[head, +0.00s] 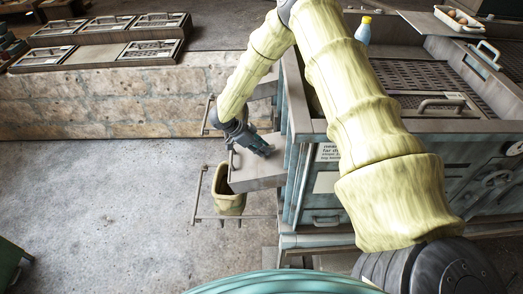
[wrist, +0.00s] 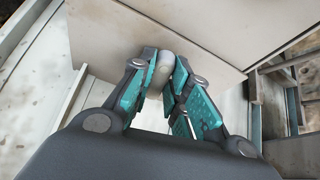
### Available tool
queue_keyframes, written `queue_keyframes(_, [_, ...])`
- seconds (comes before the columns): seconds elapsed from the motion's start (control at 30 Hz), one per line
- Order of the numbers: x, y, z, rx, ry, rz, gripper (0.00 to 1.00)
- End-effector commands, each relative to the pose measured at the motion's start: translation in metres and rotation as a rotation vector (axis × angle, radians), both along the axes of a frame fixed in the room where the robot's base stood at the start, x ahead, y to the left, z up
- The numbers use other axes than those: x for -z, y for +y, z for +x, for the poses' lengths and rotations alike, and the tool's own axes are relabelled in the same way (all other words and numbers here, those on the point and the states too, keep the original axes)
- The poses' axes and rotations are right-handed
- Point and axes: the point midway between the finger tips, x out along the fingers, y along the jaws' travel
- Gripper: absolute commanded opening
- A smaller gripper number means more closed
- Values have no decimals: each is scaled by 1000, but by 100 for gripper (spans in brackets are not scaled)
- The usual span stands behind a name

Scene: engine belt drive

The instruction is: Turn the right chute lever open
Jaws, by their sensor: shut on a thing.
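My gripper (wrist: 161,90) has its teal-padded fingers closed around a pale, rounded lever end (wrist: 163,64), which shows between the fingertips in the wrist view. It stands against a pale flat panel (wrist: 115,35). In the head view, my gripper (head: 263,149) reaches down to the top of a grey metal chute (head: 258,177) on the left side of the teal machine. The lever is hidden by the fingers there, and its angle cannot be told.
An olive bin (head: 229,200) hangs in a rail frame below the chute. The teal machine (head: 330,215) stands close on the right, with a blue bottle (head: 363,32) on it. A stone-sided bench (head: 100,103) runs along the back left. The concrete floor (head: 100,215) at left is clear.

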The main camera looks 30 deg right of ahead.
Motion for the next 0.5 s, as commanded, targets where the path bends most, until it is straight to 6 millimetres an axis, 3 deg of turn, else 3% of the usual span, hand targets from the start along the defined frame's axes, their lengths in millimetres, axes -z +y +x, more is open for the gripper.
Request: queue_keyframes(0.5, [0,-2,4,196,-49,-29,0])
